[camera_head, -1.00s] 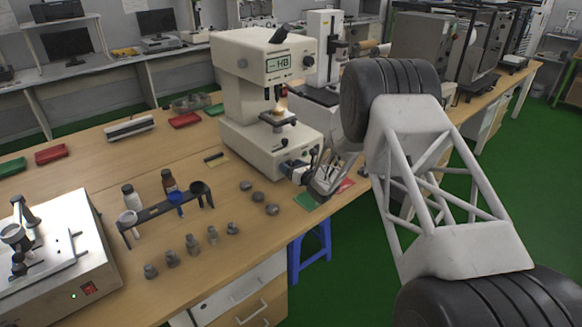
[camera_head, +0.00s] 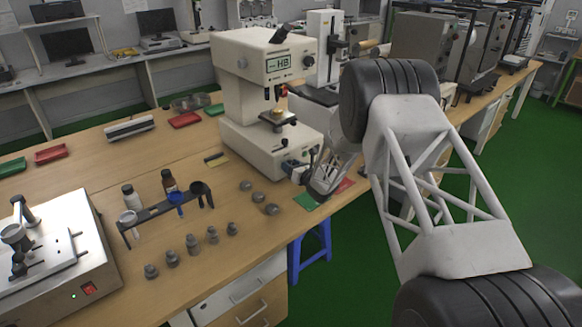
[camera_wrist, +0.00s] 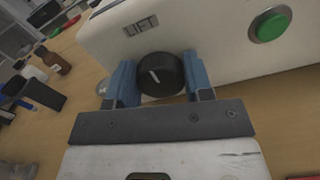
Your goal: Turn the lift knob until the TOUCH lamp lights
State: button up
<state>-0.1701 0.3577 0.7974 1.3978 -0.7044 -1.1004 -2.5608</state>
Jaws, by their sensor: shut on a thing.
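The black lift knob (camera_wrist: 162,72) sits on the tester's pale front under a LIFT label (camera_wrist: 141,25) in the wrist view. A white line on its face tilts up and left. My gripper (camera_wrist: 161,82), with blue fingers on either side of the knob, is shut on it. In the head view my gripper (camera_head: 300,172) is at the lower front of the hardness tester (camera_head: 243,100), and the knob is hard to make out. The display (camera_head: 278,64) reads dashes and HB. A small stage (camera_head: 278,118) carries a brass-coloured piece below the tester's head. I cannot make out a TOUCH lamp.
A green round button (camera_wrist: 270,24) is right of the knob. A black rack (camera_head: 165,208) with bottles, several grey metal pieces (camera_head: 193,244) and a polishing machine (camera_head: 55,255) stand left on the bench. A green mat (camera_head: 306,201) lies by the bench edge.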

jog(key=shift+m, duration=0.3)
jog(key=m, duration=0.4)
jog(key=shift+f, duration=0.1)
jog(key=m, duration=0.5)
jog(key=shift+d+f+m, duration=0.1)
jog(key=shift+m, duration=0.3)
jog(key=m, duration=0.4)
jog(key=shift+m, duration=0.3)
jog(key=m, duration=0.4)
jog(key=shift+f+m, duration=0.1)
jog(key=shift+m, duration=0.2)
jog(key=o, duration=0.9)
jog(key=shift+o, duration=0.2)
